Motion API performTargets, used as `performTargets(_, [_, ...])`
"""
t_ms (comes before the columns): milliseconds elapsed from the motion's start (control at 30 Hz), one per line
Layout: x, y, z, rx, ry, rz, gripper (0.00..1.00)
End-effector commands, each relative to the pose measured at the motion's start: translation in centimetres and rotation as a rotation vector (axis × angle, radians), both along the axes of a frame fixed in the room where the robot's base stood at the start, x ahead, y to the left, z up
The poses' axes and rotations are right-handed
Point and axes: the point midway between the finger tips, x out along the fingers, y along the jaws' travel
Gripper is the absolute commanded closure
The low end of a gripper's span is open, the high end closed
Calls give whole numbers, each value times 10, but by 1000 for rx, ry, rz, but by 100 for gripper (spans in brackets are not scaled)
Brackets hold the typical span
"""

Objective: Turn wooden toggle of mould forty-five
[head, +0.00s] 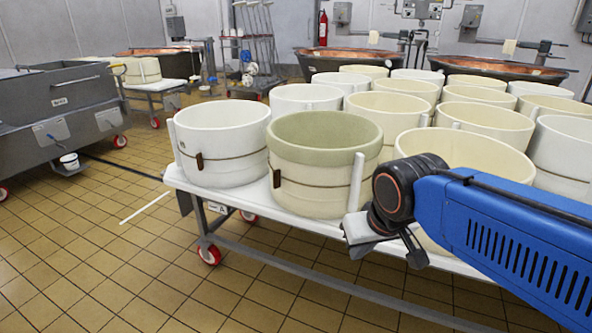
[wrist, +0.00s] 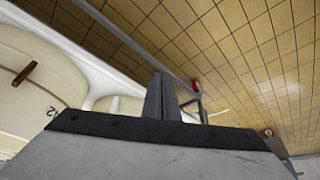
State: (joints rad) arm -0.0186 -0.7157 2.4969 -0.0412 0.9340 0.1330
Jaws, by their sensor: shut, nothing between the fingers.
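Round cream moulds with cords stand on a white-topped trolley. In the head view, one wooden toggle (head: 199,161) hangs upright on the front-left white mould (head: 222,130). Another toggle (head: 276,178) is upright on the green-rimmed mould (head: 322,150). No number is readable there, so I cannot tell which is forty-five. In the wrist view, a tilted-looking brown toggle (wrist: 25,73) lies on a mould (wrist: 40,55) at the left, with a mark like "42" near it. My gripper (wrist: 160,96) is shut and empty, apart from that toggle. My arm hides part of the moulds at right.
The trolley's white top edge (head: 240,207) runs along the front, with red-wheeled legs below. Tiled floor (head: 90,240) is clear in front and to the left. Grey steel tanks (head: 60,110) stand at left, and copper vats (head: 350,60) stand behind.

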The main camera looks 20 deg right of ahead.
Motion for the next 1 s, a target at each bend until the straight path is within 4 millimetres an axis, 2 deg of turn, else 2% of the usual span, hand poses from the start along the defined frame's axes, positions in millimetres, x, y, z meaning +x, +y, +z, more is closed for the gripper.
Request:
performTargets(200, [70,-3,24,41,-39,-200,100])
performTargets(500, [174,4,45,129,-124,-466,100])
performTargets(800, [279,27,49,253,-213,-695,100])
performTargets(1000, [326,43,47,325,-254,-792,100])
